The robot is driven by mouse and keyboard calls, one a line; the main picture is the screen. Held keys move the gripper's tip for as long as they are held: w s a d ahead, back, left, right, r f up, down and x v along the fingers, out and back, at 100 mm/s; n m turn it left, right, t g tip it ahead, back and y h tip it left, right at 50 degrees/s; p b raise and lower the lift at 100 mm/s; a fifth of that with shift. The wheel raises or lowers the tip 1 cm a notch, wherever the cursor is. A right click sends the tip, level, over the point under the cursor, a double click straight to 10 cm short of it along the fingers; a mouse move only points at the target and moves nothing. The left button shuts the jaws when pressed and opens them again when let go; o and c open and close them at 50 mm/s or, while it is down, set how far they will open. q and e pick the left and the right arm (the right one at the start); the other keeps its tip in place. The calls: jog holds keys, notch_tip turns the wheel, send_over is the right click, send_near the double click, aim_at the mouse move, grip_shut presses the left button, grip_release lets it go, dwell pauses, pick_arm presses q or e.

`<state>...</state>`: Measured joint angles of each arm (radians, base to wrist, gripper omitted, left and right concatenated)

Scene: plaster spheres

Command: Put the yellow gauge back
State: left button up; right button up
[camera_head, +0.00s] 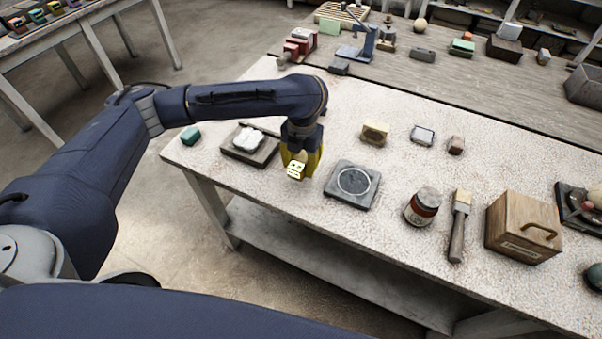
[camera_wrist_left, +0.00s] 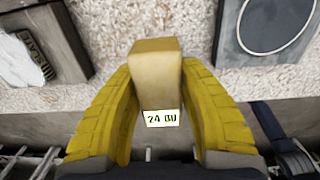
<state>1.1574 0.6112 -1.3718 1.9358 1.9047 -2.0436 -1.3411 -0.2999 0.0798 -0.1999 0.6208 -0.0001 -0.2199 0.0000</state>
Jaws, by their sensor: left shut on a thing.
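My left gripper (camera_head: 300,160) is over the front edge of the speckled table, between a dark block with a white plaster form (camera_head: 249,138) and a dark square plate with a pale ring (camera_head: 353,182). Its yellow fingers are shut on a yellowish block (camera_wrist_left: 155,65), which I take to be the yellow gauge. The block carries a small label that seems to read "24" and more. In the head view the fingers hide most of the block (camera_head: 296,171). A similar tan-yellow block (camera_head: 375,132) stands farther back on the table. My right gripper is not in view.
To the right stand a labelled jar (camera_head: 423,206), a brush (camera_head: 459,225) and a wooden box with a handle (camera_head: 523,228). Bare tabletop (camera_head: 340,108) shows behind my gripper.

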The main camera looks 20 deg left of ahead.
aim_at(302, 159)
pick_arm(q)
jog(key=shift+f, duration=2.2)
jog(key=shift+f, duration=0.1)
jog(key=o, duration=1.1)
jog(key=shift+f, duration=0.1)
jog(key=shift+c, duration=0.2)
notch_tip(302, 159, up, 12)
jog(key=shift+s+d+r, duration=0.1)
jog(key=shift+d+r, duration=0.05)
jog(key=shift+r, duration=0.05)
